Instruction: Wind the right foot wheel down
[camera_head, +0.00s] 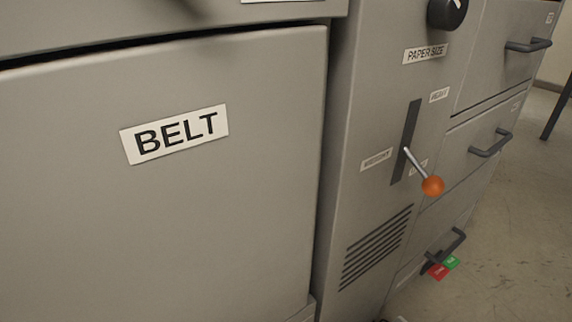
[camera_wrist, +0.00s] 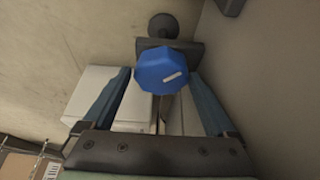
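A blue faceted foot wheel (camera_wrist: 165,72) with a white mark on its face shows in the wrist view, below a dark bracket and a round black part (camera_wrist: 163,27). My gripper (camera_wrist: 161,78) has its two fingers apart, one on each side of the blue wheel near the fingertips. The gaps at the wheel's sides are very small, and I cannot tell whether the fingers touch it. The head view shows neither the foot wheel nor my gripper.
The head view shows a grey machine with a BELT panel (camera_head: 175,133), an orange-knobbed lever (camera_head: 432,186), drawer handles (camera_head: 491,143), and red and green tags (camera_head: 445,267). Open floor (camera_head: 510,230) lies at right. A pale box (camera_wrist: 97,92) and a brown carton (camera_wrist: 17,166) show in the wrist view.

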